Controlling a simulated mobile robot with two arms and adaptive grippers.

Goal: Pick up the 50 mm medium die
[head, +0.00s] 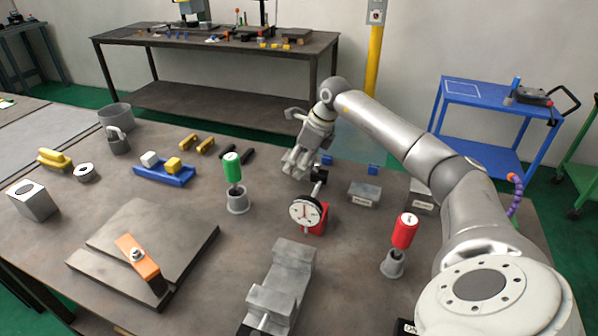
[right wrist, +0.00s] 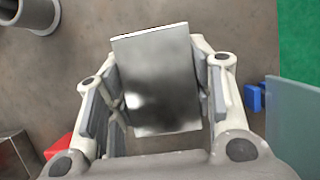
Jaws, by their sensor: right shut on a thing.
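My right gripper (head: 296,168) is low at the far middle of the grey table, left of the labelled blocks. In the right wrist view the right gripper (right wrist: 158,110) is shut on a smooth grey metal block (right wrist: 158,80), apparently the 50 mm medium die. No label shows on the held block, so I cannot read its size. In the head view the fingers hide most of it. Two similar grey blocks, one nearer (head: 364,194) and one farther right (head: 421,196), stand on the table with labels too small to read. My left gripper is not in view.
A dial gauge (head: 305,212) on a red base stands just in front of the right gripper. A green-handled tool (head: 232,168) stands to its left, a red-handled one (head: 405,231) to the right. A grey vise (head: 281,283) is at the front.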

